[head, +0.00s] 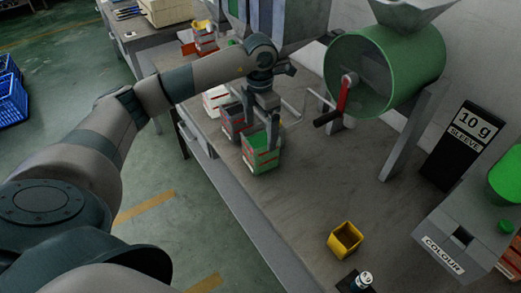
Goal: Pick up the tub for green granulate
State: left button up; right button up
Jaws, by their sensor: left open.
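The green tub (262,160) with red stripes stands on the workbench near its left edge. My left gripper (259,128) points down just above and around the top of the green tub, its fingers apart; whether they touch the tub is hard to tell. A grey tub (233,121) with red marks and a white tub (214,100) with red marks stand in a row behind it, partly hidden by the gripper. My right gripper is not seen.
A green drum (410,65) with a red-handled crank stands at the back right. A yellow tub (345,239) is at the front, near a small bottle (363,280). A black sign (462,145) and a grey colour unit (462,243) are at right. The middle bench (320,185) is clear.

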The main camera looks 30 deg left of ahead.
aim_at(260, 140)
pick_arm(q)
jog(key=shift+f+p, duration=0.4)
jog(key=shift+f, duration=1.4)
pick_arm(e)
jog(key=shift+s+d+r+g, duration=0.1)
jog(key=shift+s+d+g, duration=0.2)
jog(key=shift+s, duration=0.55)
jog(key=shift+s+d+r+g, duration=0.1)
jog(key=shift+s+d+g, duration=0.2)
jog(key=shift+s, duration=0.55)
pick_arm(q)
notch_tip(260, 140, down, 4)
jog(key=p, duration=0.2)
jog(key=shift+d+f+p, duration=0.1)
jog(key=shift+f+p, duration=0.15)
jog(key=shift+p, duration=0.15)
jog(key=shift+f, duration=0.35)
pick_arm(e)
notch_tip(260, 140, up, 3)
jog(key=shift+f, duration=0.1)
pick_arm(q)
jog(key=shift+c, duration=0.4)
jog(key=c, duration=1.5)
